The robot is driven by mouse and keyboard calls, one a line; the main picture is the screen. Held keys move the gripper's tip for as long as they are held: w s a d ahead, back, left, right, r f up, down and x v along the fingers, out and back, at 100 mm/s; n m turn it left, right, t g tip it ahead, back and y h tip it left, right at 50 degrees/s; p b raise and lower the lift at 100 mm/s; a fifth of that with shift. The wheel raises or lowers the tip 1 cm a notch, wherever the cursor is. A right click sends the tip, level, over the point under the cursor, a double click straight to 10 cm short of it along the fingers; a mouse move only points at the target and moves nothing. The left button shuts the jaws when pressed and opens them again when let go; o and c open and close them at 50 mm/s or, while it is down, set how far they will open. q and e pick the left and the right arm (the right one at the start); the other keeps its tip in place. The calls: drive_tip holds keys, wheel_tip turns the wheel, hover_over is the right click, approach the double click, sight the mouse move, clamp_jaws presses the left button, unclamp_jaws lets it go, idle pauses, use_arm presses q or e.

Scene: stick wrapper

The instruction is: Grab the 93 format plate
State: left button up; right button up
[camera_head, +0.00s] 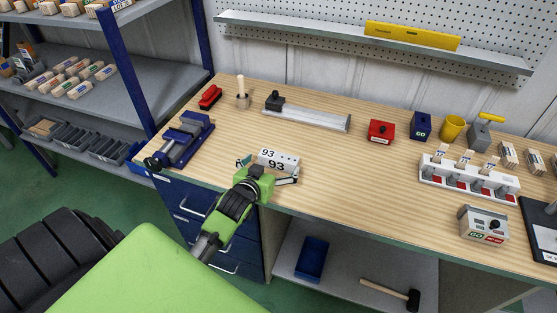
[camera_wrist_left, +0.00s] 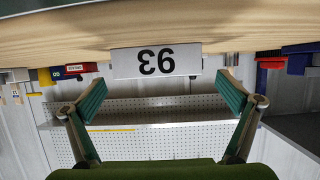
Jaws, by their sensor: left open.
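The 93 format plate (camera_head: 279,163) is a white block with a black "93" on it, on the wooden workbench near its front left edge. In the left wrist view the plate (camera_wrist_left: 156,61) appears upside down, between and beyond my open fingers. My left gripper (camera_wrist_left: 160,90) is open and empty, its green-padded fingers spread wider than the plate. In the head view my left gripper (camera_head: 268,172) is at the bench's front edge, just in front of the plate and hiding part of it. I cannot tell whether a finger touches it. My right gripper is not in view.
A blue vise (camera_head: 185,138) stands left of the plate. Behind are a red stapler-like item (camera_head: 210,97), a metal rail (camera_head: 309,113) and a red box (camera_head: 381,131). A white rack (camera_head: 468,181) and a grey box (camera_head: 483,224) stand at right. The bench right of the plate is clear.

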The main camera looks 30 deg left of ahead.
sight(277, 160)
use_arm(q)
drive_tip(key=shift+w, duration=0.3)
drive_tip(key=p+x, duration=0.1)
drive_tip(key=x, duration=0.3)
drive_tip(key=shift+d, duration=0.15)
drive_tip(key=shift+w+f, duration=0.15)
drive_tip(key=shift+w, duration=0.1)
drive_tip(key=c, duration=1.1)
drive_tip(key=shift+p, duration=0.3)
drive_tip(key=shift+c, duration=0.8)
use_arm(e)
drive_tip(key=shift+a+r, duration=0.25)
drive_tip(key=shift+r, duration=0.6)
use_arm(q)
drive_tip(key=shift+r, duration=0.25)
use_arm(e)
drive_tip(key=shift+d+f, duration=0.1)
